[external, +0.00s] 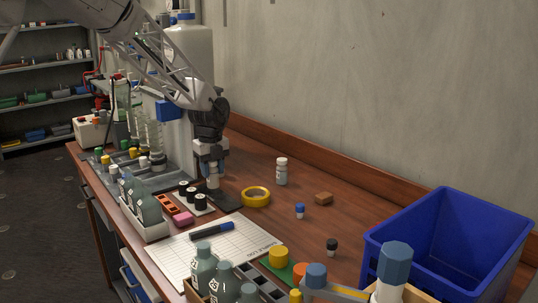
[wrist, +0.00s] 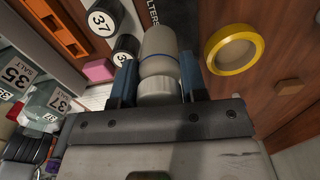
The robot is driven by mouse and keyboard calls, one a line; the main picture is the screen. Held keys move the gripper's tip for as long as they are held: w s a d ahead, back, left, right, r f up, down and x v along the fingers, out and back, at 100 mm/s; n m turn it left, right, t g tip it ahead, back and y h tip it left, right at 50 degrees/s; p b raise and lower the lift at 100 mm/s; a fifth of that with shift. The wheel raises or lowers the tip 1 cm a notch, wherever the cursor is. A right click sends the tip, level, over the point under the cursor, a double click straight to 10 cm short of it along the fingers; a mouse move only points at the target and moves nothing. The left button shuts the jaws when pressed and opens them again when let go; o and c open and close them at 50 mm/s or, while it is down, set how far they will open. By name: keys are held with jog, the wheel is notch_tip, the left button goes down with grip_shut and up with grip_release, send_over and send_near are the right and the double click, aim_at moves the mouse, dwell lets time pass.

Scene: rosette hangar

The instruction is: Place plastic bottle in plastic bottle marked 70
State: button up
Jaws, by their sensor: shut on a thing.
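My gripper (external: 211,160) is shut on a pale plastic bottle (external: 213,178), pointing down over the workbench. In the wrist view the bottle (wrist: 158,42) has a thin blue band and a ribbed white cap (wrist: 159,92), and sits between my blue fingers (wrist: 158,75). Its far end is over or near a dark panel (wrist: 180,14) lettered "FILTERS"; I cannot tell whether it touches. No number 70 is legible. Another white bottle (external: 281,171) stands to the right.
A yellow tape roll (external: 256,196) lies right of my gripper. An orange rack (external: 174,210) and pink block (external: 183,219) lie left. A white grid sheet (external: 220,248) with a marker is in front.

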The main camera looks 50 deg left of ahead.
jog(key=shift+a+r, duration=0.1)
jog(key=w+a+r, duration=1)
jog(key=a+r, duration=0.4)
jog(key=shift+w+a+m, duration=0.2)
jog(key=shift+w+m, duration=0.1)
jog(key=shift+m, duration=0.1)
jog(key=shift+f, duration=0.1)
jog(key=shift+f, duration=2.35)
jog(key=shift+f, duration=2.55)
jog(key=shift+f, duration=0.1)
